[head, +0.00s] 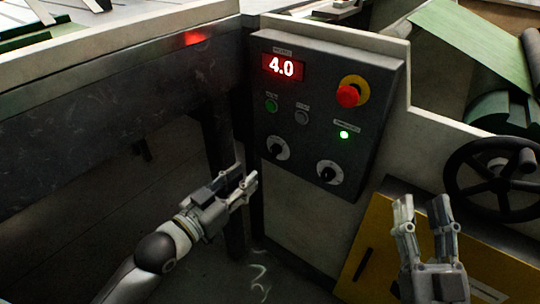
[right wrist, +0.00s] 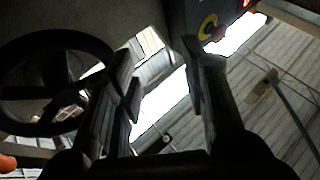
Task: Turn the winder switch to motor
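A dark control panel (head: 325,105) is fixed to the machine in the head view. Low on it are two rotary switches with pale dials, a left one (head: 278,149) and a right one (head: 329,172). Their labels are too small to read, so I cannot tell which is the winder switch or its setting. My left gripper (head: 248,179) is in front of and below the left switch, apart from it, with a small gap between its empty fingers. My right gripper (head: 423,203) is open and empty, right of the panel; its spread fingers also show in the right wrist view (right wrist: 158,60).
The panel also has a red display (head: 283,67) reading 4.0, a red emergency button (head: 348,95) on yellow, a green button (head: 271,105), a grey button (head: 302,117) and a lit green lamp (head: 344,134). A black handwheel (head: 495,178) and yellow cabinet (head: 365,255) are at right.

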